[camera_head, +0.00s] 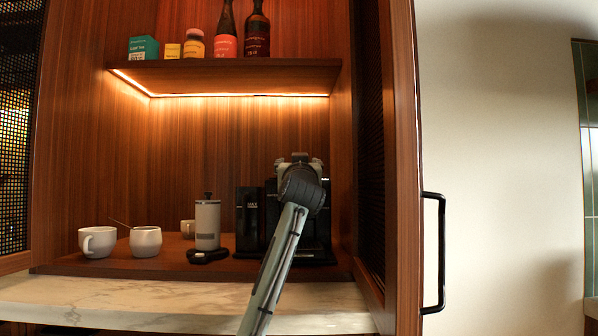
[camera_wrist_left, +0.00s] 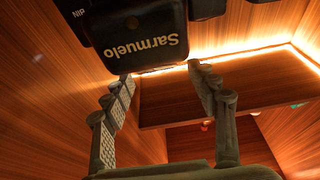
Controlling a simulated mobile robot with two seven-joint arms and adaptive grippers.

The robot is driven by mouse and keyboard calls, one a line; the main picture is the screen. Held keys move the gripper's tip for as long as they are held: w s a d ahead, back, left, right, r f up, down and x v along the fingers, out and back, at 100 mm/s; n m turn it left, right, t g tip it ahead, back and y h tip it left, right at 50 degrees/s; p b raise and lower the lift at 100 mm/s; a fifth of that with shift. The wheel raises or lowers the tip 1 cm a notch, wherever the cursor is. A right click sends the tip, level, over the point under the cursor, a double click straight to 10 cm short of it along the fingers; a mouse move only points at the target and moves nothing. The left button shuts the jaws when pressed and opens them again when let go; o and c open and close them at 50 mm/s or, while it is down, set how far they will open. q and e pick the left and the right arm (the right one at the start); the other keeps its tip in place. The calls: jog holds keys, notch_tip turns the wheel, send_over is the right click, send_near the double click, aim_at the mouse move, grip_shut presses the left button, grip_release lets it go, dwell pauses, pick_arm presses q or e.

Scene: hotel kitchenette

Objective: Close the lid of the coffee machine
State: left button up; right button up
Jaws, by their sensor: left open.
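The black coffee machine (camera_head: 318,240) stands at the right end of the wooden niche, partly hidden behind my left arm. In the left wrist view, a black part of the machine (camera_wrist_left: 145,40) lettered "Sarmuelo" appears upside down. My left gripper (camera_head: 299,158) is at the machine's top in the head view. In the left wrist view, its two fingers are spread apart with nothing held between them. The fingertips are close to the edge of the lettered part; I cannot tell whether they touch it. The lid's position is unclear. My right gripper is not in view.
A grey canister (camera_head: 207,224), a dark flat item (camera_head: 208,256) and white cups (camera_head: 97,241) (camera_head: 146,241) stand left of the machine. A shelf (camera_head: 225,77) with bottles hangs above. The cabinet's side wall (camera_head: 370,160) is close on the right. The marble counter (camera_head: 150,303) is clear in front.

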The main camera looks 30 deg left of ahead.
pick_arm(q)
jog(key=v, duration=1)
jog(key=shift+s, duration=0.2)
jog(key=shift+d+f, duration=0.1)
jog(key=shift+f, duration=0.05)
